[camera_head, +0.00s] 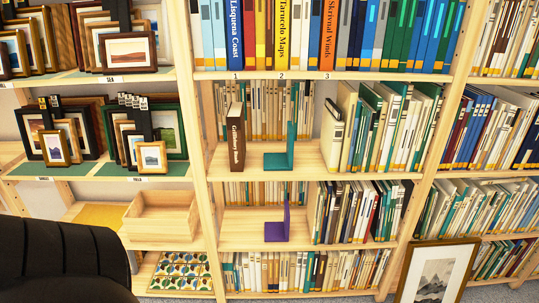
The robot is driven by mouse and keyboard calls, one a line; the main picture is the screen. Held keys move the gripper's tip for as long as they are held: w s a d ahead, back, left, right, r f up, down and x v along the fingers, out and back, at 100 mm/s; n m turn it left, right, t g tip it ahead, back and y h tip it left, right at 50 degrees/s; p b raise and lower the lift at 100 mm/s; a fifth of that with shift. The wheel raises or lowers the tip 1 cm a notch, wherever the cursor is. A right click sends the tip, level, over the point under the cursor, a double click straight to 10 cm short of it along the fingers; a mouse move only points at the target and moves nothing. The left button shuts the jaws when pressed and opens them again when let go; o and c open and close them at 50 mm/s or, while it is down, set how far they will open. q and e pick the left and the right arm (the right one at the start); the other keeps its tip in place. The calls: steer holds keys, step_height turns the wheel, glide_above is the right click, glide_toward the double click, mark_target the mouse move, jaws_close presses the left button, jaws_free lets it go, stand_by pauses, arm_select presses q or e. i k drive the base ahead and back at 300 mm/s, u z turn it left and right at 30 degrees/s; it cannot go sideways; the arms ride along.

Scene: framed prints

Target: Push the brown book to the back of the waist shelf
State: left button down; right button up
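The brown book (236,137) stands upright near the front of a middle shelf (260,172), close to the left upright, with its spine facing me. Light-coloured books (262,110) stand in a row behind it, deeper in the same bay. A teal bookend (291,148) stands to the right of the brown book, with bare shelf board between them. The brown book's far end and how far it reaches into the shelf are hard to tell. Neither of my grippers shows in this view.
White and green books (375,130) fill the right part of that shelf. A purple bookend (283,225) stands on the shelf below. Framed prints (150,157) crowd the left shelves. A large framed print (435,272) leans at the lower right. The lower left corner is blocked from view.

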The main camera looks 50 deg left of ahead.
mark_target(235, 118)
steer(key=u, duration=0.5)
steer(key=i, duration=0.85)
steer(key=u, duration=0.65)
